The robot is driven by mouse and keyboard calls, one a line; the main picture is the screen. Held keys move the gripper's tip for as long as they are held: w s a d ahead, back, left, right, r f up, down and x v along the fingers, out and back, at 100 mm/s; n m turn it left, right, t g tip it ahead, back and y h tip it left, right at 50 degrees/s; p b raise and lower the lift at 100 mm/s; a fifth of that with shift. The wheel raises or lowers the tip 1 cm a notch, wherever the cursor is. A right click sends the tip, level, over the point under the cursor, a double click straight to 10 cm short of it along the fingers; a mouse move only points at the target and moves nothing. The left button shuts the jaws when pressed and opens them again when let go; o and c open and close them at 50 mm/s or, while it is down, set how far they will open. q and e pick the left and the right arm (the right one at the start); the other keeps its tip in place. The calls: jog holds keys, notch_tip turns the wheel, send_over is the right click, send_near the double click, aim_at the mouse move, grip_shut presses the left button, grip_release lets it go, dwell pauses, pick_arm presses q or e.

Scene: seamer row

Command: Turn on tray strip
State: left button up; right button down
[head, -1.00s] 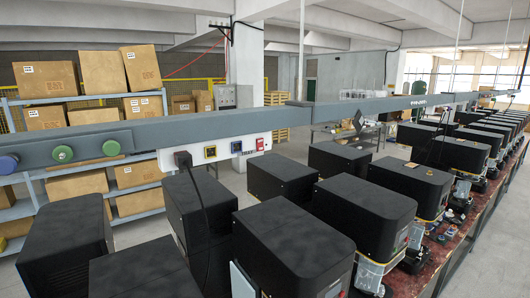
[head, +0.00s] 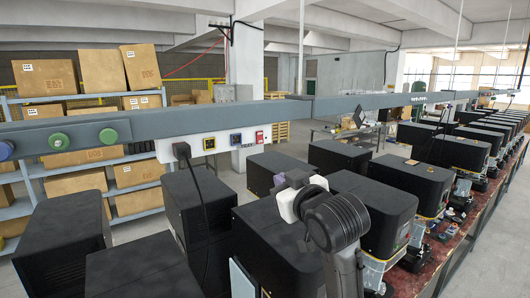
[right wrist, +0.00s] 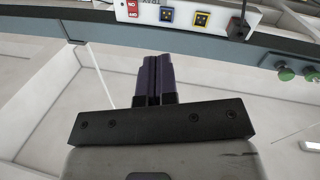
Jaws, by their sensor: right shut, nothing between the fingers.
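The tray strip is a white power strip (head: 222,142) fixed along the grey overhead beam. It carries a black plug with a cable, a yellow-framed socket, a blue-framed socket and a red switch (head: 259,136) at its right end. In the right wrist view the strip (right wrist: 185,17) appears upside down at the top, with the red switch (right wrist: 132,8) at its left. My right gripper (right wrist: 154,60) is shut and empty, its dark fingers pointing towards the beam, apart from the strip. In the head view the right gripper (head: 289,180) is below and right of the switch. My left gripper is out of view.
Black machines (head: 272,245) stand in rows under the beam, close around my right arm. The grey beam (head: 350,107) runs across the view, with green round buttons (head: 108,136) at left. A black cable (head: 200,195) hangs from the plug. Shelves with cardboard boxes (head: 76,185) stand behind.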

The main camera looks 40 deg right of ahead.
jog(key=d+r+n, duration=0.1)
jog(key=d+r, duration=0.6)
jog(key=r, duration=0.1)
jog(key=w+d+f+n+y, duration=0.3)
jog(key=w+n, duration=0.3)
jog(key=n, duration=1)
jog(key=shift+w+d+f, duration=0.25)
jog(key=shift+d+f, duration=0.15)
jog(key=shift+d, duration=0.2)
jog(key=p, duration=0.7)
send_near(260, 141)
jog(key=w, duration=0.5)
jog(key=shift+w+d, duration=0.3)
jog(key=shift+w, duration=0.1)
jog(key=shift+w+d+f, duration=0.15)
jog(key=shift+w+f, duration=0.1)
jog(key=shift+w, duration=0.6)
